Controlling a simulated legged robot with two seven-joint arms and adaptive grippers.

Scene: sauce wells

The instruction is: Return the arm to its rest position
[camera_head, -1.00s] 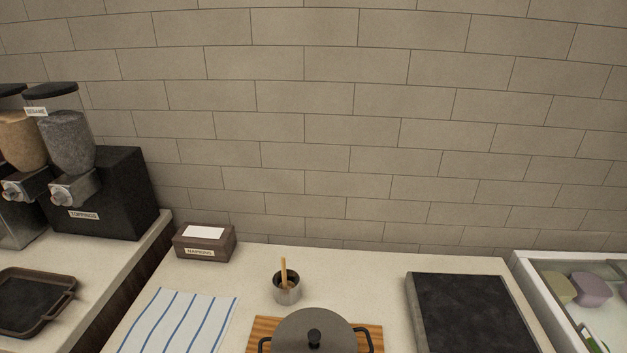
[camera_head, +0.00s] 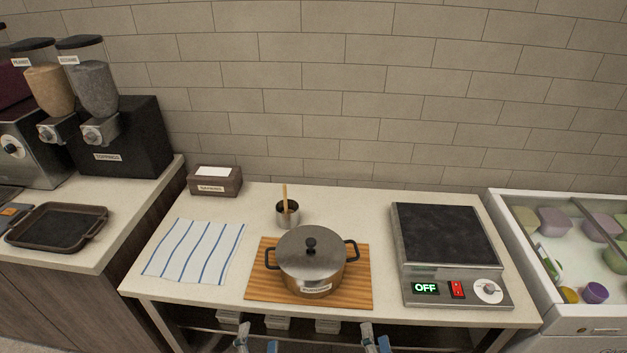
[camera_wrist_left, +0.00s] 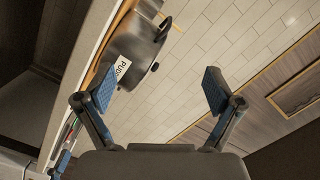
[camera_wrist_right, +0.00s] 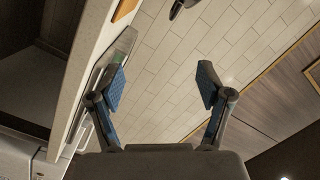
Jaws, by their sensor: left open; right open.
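My left gripper (camera_head: 256,344) shows only its fingertips at the bottom edge of the head view, in front of the counter's front edge. In the left wrist view it (camera_wrist_left: 159,90) is open with nothing between its blue-padded fingers. My right gripper (camera_head: 376,341) also shows at the bottom edge, further right. In the right wrist view it (camera_wrist_right: 161,86) is open and empty. The lidded steel pot (camera_head: 312,262) stands on a wooden board (camera_head: 257,282), apart from both grippers. The rest of both arms is hidden below the head view.
A cooker (camera_head: 447,245) reading OFF stands right of the pot. A cup with a wooden utensil (camera_head: 288,213), napkin box (camera_head: 214,181) and striped cloth (camera_head: 193,250) lie behind and left. A glass-topped cold case (camera_head: 560,240) is at right, topping dispensers (camera_head: 118,140) at left.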

